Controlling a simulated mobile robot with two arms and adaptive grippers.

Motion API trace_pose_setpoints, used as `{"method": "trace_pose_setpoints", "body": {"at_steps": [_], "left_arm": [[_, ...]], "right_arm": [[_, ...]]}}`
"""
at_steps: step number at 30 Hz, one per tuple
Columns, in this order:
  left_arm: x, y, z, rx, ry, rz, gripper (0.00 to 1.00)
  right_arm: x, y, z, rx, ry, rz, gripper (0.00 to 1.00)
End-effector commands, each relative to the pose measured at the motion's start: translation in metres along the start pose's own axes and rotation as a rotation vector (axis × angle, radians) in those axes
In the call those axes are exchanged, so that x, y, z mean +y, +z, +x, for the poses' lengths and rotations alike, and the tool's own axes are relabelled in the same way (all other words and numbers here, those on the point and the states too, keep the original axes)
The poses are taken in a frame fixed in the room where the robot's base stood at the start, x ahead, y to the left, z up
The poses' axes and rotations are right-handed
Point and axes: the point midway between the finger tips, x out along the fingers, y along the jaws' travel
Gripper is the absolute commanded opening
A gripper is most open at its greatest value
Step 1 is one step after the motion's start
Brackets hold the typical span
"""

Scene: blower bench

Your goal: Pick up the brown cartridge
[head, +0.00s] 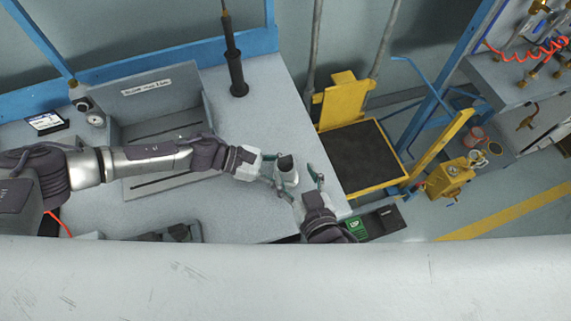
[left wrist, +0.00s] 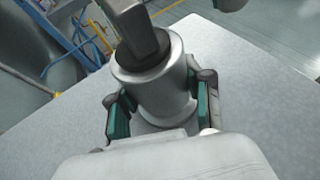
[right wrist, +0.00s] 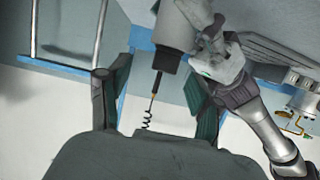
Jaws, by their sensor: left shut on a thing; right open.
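My left gripper (head: 274,172) is shut around a silver cylinder (head: 287,177) with a dark top, near the bench's right edge. In the left wrist view the silver cylinder (left wrist: 165,88) is between the teal-lined fingers, and a dark block-like piece rises from its top. My right gripper (head: 309,190) is open and empty, just right of the cylinder. I cannot make out a clearly brown cartridge in any view.
A grey open box (head: 155,101) stands on the bench (head: 265,119) left of a black post (head: 236,72). A yellow-framed cart (head: 360,155) is beyond the right edge. A green-marked box (head: 356,227) lies near my right gripper. The bench between post and cylinder is clear.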

Motion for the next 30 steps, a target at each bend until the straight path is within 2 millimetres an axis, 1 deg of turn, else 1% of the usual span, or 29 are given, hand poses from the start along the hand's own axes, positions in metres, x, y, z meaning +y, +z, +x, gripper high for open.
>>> {"method": "trace_pose_setpoints", "body": {"at_steps": [1, 4, 9, 12, 15, 21, 23, 30], "left_arm": [[-0.004, -0.009, 0.0, 0.014, -0.002, -0.006, 0.07], [-0.004, -0.009, 0.0, 0.014, -0.002, -0.006, 0.07], [-0.004, -0.009, 0.0, 0.014, -0.002, -0.006, 0.07], [-0.004, -0.009, 0.0, 0.014, -0.002, -0.006, 0.07], [-0.004, -0.009, 0.0, 0.014, -0.002, -0.006, 0.07], [-0.004, -0.009, 0.0, 0.014, -0.001, -0.006, 0.07], [-0.004, -0.009, 0.0, 0.014, -0.001, -0.006, 0.07], [-0.004, -0.009, 0.0, 0.014, -0.001, -0.006, 0.07]], "right_arm": [[0.0, 0.001, 0.003, 0.001, 0.0, 0.0, 0.65], [-0.003, -0.001, 0.012, 0.003, -0.001, 0.0, 0.65], [-0.008, -0.003, 0.038, 0.003, 0.0, -0.001, 0.65], [-0.008, -0.002, 0.05, 0.002, 0.0, -0.002, 0.65], [-0.007, -0.002, 0.055, 0.002, 0.001, -0.002, 0.65], [-0.007, -0.002, 0.055, 0.002, 0.001, -0.001, 0.65], [-0.007, -0.002, 0.055, 0.002, 0.0, -0.001, 0.56], [-0.007, -0.002, 0.055, 0.002, 0.001, -0.001, 0.16]]}}
